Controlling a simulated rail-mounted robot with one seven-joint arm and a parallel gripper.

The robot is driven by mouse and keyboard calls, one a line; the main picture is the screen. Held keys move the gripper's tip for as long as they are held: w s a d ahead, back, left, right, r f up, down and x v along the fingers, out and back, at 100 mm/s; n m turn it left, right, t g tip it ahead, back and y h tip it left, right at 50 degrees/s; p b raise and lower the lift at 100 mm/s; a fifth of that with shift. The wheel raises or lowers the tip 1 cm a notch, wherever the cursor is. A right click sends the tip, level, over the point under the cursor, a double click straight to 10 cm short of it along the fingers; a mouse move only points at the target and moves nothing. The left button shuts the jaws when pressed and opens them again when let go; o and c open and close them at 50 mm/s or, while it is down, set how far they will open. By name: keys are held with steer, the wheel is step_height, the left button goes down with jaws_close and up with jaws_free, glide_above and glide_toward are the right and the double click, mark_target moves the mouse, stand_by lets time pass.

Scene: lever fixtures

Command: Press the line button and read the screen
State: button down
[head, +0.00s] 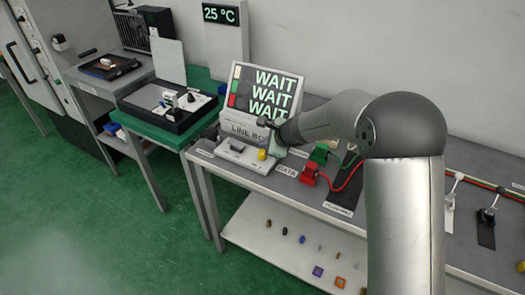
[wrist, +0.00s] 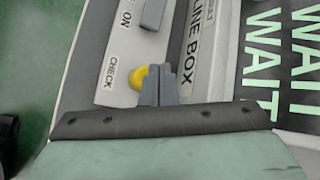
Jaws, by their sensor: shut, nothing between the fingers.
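The LINE BOX (head: 243,131) stands on the grey bench, with a low pale panel (head: 240,157) in front. A yellow button (head: 262,154) sits at the panel's right end. In the wrist view the yellow button (wrist: 136,77) is beside the word CHECK, partly covered by my gripper's fingers. My gripper (wrist: 158,70) is shut and empty, right at the button; I cannot tell whether it touches. The screen (head: 268,91) above the box shows WAIT three times in pale green letters. In the wrist view the screen (wrist: 283,65) is cut off.
A grey switch (wrist: 153,13) marked ON is on the same panel. A red block (head: 309,174) and a green block (head: 319,153) with cables stand right of the box. A green table (head: 185,136) with a black tray is to the left. Small parts lie on the lower shelf.

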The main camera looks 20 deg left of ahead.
step_height(320, 180, up, 5)
steer(key=p, duration=0.4)
steer(key=shift+f, duration=0.1)
stand_by(0.5)
steer(key=s+d+r+n+g+h, duration=0.15)
steer(key=s+d+r+n, duration=0.25)
steer(key=s+d, duration=0.5)
steer(key=s+d+r+n+h, duration=0.25)
steer(key=s+d+n, duration=0.3)
steer(key=d, duration=0.45)
steer(key=s+d+n+g+h, duration=0.2)
steer(key=s+d+n+h, duration=0.2)
steer(key=s+d, duration=1.2)
steer(key=s+f+n, duration=0.1)
steer(key=s, duration=0.3)
steer(key=shift+s+d, duration=0.2)
steer(key=shift+d, duration=0.15)
steer(key=shift+n+g, duration=0.25)
stand_by(2.2)
